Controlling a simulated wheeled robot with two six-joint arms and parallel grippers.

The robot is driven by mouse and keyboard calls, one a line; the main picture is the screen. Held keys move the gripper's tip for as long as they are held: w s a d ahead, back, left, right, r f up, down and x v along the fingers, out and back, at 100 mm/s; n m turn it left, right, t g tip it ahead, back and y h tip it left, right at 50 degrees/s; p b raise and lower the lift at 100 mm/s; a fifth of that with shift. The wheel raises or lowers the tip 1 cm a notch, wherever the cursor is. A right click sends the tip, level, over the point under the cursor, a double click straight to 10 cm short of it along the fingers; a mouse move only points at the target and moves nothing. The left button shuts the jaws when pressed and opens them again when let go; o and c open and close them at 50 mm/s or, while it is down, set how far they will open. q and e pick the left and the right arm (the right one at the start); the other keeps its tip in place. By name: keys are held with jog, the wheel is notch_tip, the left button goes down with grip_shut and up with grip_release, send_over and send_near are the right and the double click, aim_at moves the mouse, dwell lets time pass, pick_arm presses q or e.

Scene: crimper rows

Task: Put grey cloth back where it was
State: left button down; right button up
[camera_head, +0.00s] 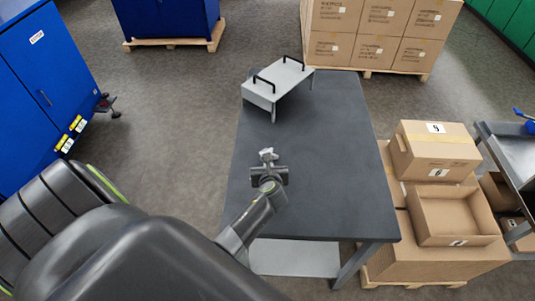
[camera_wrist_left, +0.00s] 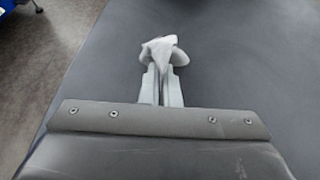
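The grey cloth (camera_wrist_left: 163,50) is a small crumpled light-grey piece at the tips of my left gripper (camera_wrist_left: 162,75) in the left wrist view. The gripper's fingers are close together and shut on it. In the head view the cloth (camera_head: 267,154) shows at the end of my left gripper (camera_head: 268,165), over the middle of the dark table (camera_head: 330,160). I cannot tell its exact height above the table top. My right gripper is not in view.
A light-grey stand with two black handles (camera_head: 279,80) is at the table's far left corner. The table top right of my gripper is clear. Cardboard boxes (camera_head: 435,150) stand to the right, more boxes (camera_head: 375,30) behind. A blue cabinet (camera_head: 40,90) is at left.

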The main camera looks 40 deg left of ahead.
pick_arm(q)
jog(key=s+d, duration=0.1)
jog(key=s+d+f, duration=0.1)
jog(key=s, duration=0.1)
jog(key=s+d+f, duration=0.1)
jog(key=shift+s+f, duration=0.2)
jog(key=shift+s, duration=0.15)
jog(key=c, duration=1.2)
grip_release()
